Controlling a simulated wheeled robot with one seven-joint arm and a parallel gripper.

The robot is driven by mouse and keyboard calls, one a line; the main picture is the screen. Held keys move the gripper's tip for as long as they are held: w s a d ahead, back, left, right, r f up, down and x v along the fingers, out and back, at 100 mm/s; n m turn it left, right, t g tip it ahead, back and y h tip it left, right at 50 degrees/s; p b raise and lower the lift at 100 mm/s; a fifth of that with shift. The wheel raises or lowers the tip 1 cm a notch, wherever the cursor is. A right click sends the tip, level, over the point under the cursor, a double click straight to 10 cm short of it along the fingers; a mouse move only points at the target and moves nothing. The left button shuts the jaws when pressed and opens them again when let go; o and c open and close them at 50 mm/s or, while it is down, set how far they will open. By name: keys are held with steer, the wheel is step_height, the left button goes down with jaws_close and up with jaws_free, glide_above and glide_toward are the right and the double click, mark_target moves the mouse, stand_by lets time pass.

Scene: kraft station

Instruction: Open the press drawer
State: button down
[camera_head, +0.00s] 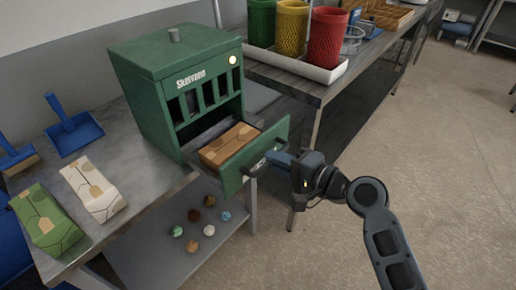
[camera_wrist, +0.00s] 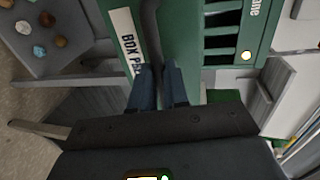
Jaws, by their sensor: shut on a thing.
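The green press (camera_head: 178,85) stands on the metal table, with its drawer (camera_head: 254,158) pulled well out at the lower front. A brown patterned package (camera_head: 229,145) lies inside the drawer. My gripper (camera_head: 270,161) is at the drawer's front and shut on the dark drawer handle (camera_head: 258,167). In the wrist view, the two blue fingers (camera_wrist: 158,86) close around the handle bar (camera_wrist: 151,35), beside a white label (camera_wrist: 127,38) on the green drawer front. The rear of the drawer is hidden inside the press.
Small balls rest on the lower shelf (camera_head: 175,262). Green, yellow and red mesh cups (camera_head: 327,40) stand in a white tray behind. Floor at right is clear.

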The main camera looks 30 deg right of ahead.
steer(key=shift+f+v, duration=0.2)
steer(key=shift+v, duration=0.65)
steer(key=shift+f+v, duration=0.15)
steer(key=shift+v, duration=0.7)
steer(key=c, duration=1.1)
jaws_free()
steer(key=shift+c, duration=0.2)
steer(key=shift+s, duration=0.1)
steer(key=b+v, duration=0.1)
steer(key=v, duration=0.6)
steer(key=shift+s, duration=0.3)
steer(key=shift+d, duration=0.1)
